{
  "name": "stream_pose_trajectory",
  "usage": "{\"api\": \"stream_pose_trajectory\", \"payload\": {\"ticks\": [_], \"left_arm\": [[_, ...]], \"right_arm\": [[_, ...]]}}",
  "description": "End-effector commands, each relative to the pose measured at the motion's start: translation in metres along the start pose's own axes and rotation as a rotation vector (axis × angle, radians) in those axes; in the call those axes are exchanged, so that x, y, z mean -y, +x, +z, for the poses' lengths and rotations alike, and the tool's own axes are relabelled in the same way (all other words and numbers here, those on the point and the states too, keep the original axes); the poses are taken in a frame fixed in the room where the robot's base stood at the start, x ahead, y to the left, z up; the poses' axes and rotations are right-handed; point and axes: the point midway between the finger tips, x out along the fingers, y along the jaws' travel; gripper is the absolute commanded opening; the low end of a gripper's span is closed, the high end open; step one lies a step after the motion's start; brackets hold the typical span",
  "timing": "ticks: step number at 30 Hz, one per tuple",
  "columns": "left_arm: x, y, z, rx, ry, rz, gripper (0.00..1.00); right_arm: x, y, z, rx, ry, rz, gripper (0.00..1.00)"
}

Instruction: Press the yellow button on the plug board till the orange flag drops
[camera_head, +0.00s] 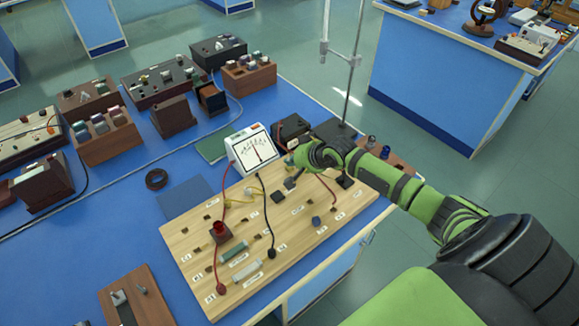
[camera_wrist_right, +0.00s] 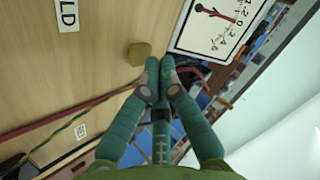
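The plug board is a pale wooden panel (camera_head: 225,265) on the blue bench in the head view. In the right wrist view a dull yellow block (camera_wrist_right: 139,53), which looks like the yellow button, stands out from the board (camera_wrist_right: 90,35) just beyond my fingertips. My right gripper (camera_wrist_right: 158,65) has its two fingers together with nothing between them, and there seems to be a small gap to the yellow block. In the head view my right gripper (camera_head: 292,180) is over the board's far part, beside the meter. I cannot make out an orange flag. My left gripper is out of view.
A white dial meter (camera_head: 252,148) stands at the board's far edge, close to my right gripper; it also shows in the wrist view (camera_wrist_right: 218,25). Red, yellow and black leads cross the board. Wooden instrument blocks fill the bench's back left. A metal stand rod (camera_head: 352,70) rises behind.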

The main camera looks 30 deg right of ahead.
Motion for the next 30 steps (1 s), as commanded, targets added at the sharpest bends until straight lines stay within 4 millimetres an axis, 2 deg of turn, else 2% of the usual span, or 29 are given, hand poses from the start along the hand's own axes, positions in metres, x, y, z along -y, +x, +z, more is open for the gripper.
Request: {"api": "stream_pose_trajectory", "payload": {"ticks": [30], "left_arm": [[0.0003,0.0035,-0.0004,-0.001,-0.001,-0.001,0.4]], "right_arm": [[-0.0049,0.0061,0.0043,0.0,0.001,0.001,0.0]]}}
